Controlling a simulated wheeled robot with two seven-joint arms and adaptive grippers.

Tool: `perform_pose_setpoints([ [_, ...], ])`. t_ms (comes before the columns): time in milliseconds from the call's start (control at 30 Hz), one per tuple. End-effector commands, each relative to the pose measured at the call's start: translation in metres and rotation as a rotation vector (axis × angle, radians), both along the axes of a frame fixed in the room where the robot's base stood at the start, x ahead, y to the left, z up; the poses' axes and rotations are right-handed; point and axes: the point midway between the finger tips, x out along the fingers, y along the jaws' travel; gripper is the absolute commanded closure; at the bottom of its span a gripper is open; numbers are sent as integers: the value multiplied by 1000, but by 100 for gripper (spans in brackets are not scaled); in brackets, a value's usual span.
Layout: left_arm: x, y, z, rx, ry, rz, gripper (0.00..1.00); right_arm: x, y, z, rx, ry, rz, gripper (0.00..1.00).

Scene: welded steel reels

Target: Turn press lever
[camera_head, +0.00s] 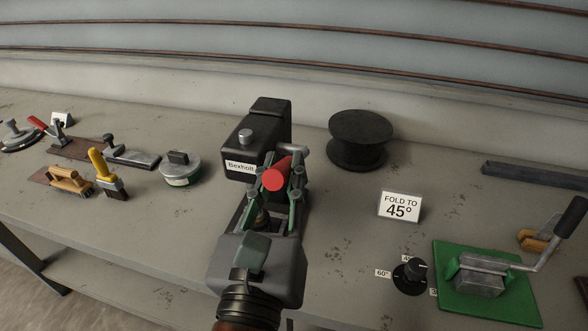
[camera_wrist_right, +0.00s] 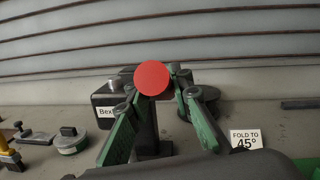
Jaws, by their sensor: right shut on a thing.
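The press is a black machine with a "Bexholt" label (camera_head: 241,166), standing mid-table; part of it also shows in the wrist view (camera_wrist_right: 103,100). Its lever has a red grip (camera_head: 273,180) with a round end facing me and a grey metal arm (camera_head: 293,150) behind it. In the wrist view the red end (camera_wrist_right: 152,78) sits between my fingertips. My right gripper (camera_head: 276,186) is shut on the red grip, with green-padded fingers on both sides. The gripper and wrist hide the press's lower front. My left gripper is not in view.
A black spool (camera_head: 359,140) stands right of the press. A "FOLD TO 45°" sign (camera_head: 400,206), a black dial (camera_head: 409,276) and a green-plated folder (camera_head: 487,283) with a crank are at right. A round tin (camera_head: 180,170) and several hand tools lie left.

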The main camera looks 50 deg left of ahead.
Motion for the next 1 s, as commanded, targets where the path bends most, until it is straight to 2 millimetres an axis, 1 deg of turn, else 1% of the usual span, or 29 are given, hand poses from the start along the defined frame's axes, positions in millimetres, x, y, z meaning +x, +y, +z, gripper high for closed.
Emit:
perform_pose_setpoints([
  [33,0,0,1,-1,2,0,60,-1,1,-6,-9,3,4,100],
  [200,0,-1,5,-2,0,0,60,-2,2,-6,-9,1,6,100],
  [467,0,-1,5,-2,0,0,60,-3,2,-7,-11,2,7,100],
  [500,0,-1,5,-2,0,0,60,-3,2,-7,-11,2,7,78],
  [733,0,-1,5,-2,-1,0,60,-2,1,-5,-6,0,6,62],
  [1000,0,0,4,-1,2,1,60,-2,1,-3,-3,-2,4,62],
])
